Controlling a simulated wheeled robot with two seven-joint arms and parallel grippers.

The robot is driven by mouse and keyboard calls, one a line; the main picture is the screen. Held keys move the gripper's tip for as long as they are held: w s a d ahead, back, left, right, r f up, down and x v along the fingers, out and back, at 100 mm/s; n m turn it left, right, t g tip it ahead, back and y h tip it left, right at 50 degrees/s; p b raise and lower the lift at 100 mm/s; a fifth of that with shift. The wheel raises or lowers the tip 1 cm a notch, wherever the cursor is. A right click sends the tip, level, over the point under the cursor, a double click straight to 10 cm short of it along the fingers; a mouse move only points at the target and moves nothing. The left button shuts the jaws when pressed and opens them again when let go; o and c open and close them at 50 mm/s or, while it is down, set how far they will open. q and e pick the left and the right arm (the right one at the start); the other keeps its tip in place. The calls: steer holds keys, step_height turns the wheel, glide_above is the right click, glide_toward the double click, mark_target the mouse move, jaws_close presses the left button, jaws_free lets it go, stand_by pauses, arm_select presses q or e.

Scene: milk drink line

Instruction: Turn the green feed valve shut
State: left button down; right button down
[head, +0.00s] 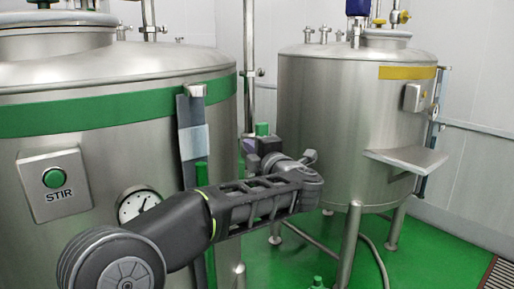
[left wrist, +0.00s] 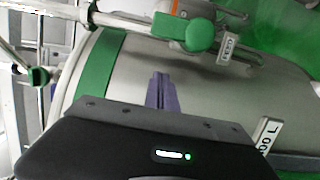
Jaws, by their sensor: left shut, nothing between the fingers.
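A green valve handle (left wrist: 200,36) shows in the left wrist view, on a pipe fitting beside the steel tank with the green band (left wrist: 95,68). A small white tag (left wrist: 228,49) hangs beside it; I cannot read its lettering surely. My left gripper (left wrist: 162,80) is shut and empty, its purple fingers pointing toward the pipe and apart from the handle in the picture. In the head view my left gripper (head: 250,146) is partly hidden behind its own wrist, right of the green-banded tank. A green piece (head: 262,129) shows just above it. My right gripper is not in view.
The green-banded tank (head: 120,108) fills the left, with a STIR button box (head: 55,184) and a gauge (head: 138,204). A yellow-banded tank (head: 330,110) with a side shelf (head: 405,160) stands at right. Another green knob (left wrist: 40,76) shows in the wrist view.

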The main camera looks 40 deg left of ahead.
arm_select(q)
steer(key=w+a+p, duration=0.2)
steer(key=w, duration=0.4)
steer(key=shift+a, duration=0.4)
steer(key=shift+w+p, duration=0.1)
steer(key=shift+p, duration=0.3)
